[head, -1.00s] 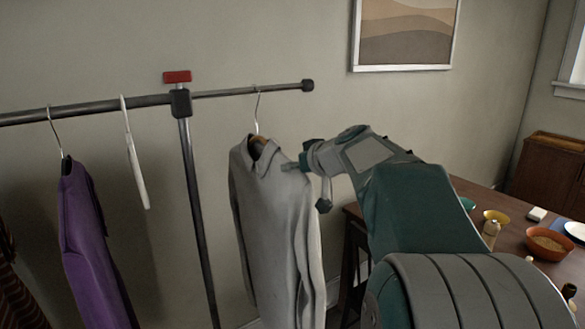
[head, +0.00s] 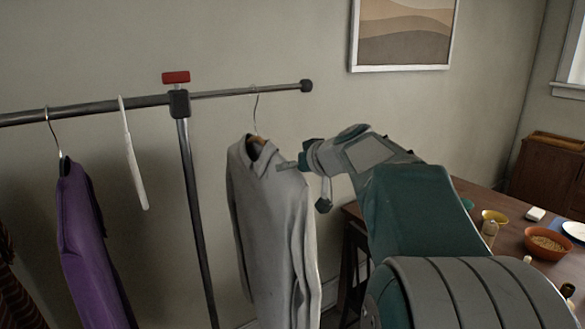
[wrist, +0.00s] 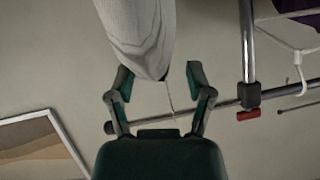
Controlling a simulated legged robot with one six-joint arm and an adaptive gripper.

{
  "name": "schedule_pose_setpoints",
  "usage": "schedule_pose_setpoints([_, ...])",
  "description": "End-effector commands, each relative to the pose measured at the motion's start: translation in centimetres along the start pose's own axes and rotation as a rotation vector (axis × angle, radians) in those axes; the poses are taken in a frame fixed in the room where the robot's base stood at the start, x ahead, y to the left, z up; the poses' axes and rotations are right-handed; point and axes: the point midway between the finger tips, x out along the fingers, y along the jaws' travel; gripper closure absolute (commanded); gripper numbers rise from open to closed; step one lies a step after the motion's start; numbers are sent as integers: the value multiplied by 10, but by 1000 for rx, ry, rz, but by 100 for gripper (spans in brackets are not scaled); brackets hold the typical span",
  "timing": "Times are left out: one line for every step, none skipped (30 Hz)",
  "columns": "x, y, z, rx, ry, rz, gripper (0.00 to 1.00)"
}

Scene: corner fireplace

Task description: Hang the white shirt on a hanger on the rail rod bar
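The white shirt (head: 275,225), greyish in this light, hangs upright on a hanger (head: 257,125). The hanger's hook reaches the thin right section of the rail rod bar (head: 235,92), near its black end cap. My gripper (head: 298,163) is at the shirt's right shoulder. In the wrist view, which is upside down, the shirt (wrist: 145,35) comes down between the two spread fingers of my gripper (wrist: 160,78). The right finger stands clear of the cloth; the left finger is close to it, and contact is unclear. The hook and bar (wrist: 225,104) show behind.
A purple garment (head: 85,240) on a hanger and an empty white hanger (head: 133,155) hang on the bar's left section. The upright post (head: 195,200) stands left of the shirt. A table (head: 510,245) with bowls is at the right. A picture (head: 405,35) hangs behind.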

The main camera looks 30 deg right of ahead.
Motion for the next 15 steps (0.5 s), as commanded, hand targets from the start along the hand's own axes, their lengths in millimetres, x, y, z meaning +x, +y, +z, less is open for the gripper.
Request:
schedule_pose_setpoints([0,0,0,0,-1,0,32])
schedule_pose_setpoints([0,0,0,0,-1,0,32])
schedule_pose_setpoints([0,0,0,0,-1,0,32])
schedule_pose_setpoints([0,0,0,0,-1,0,32])
schedule_pose_setpoints([1,0,2,1,-4,-1,32])
schedule_pose_setpoints([1,0,2,1,-4,-1,32])
schedule_pose_setpoints([0,0,1,1,-3,0,32])
schedule_pose_setpoints([-2,0,1,1,-3,0,32])
schedule_pose_setpoints([-4,1,1,1,-2,1,32])
schedule_pose_setpoints([-8,1,1,1,-1,2,32])
schedule_pose_setpoints([-12,1,0,1,0,3,32])
schedule_pose_setpoints([-18,1,0,0,1,3,32])
schedule_pose_setpoints([-24,1,0,0,1,3,32])
schedule_pose_setpoints([-30,1,0,1,1,4,32])
schedule_pose_setpoints([-39,1,0,1,1,4,32])
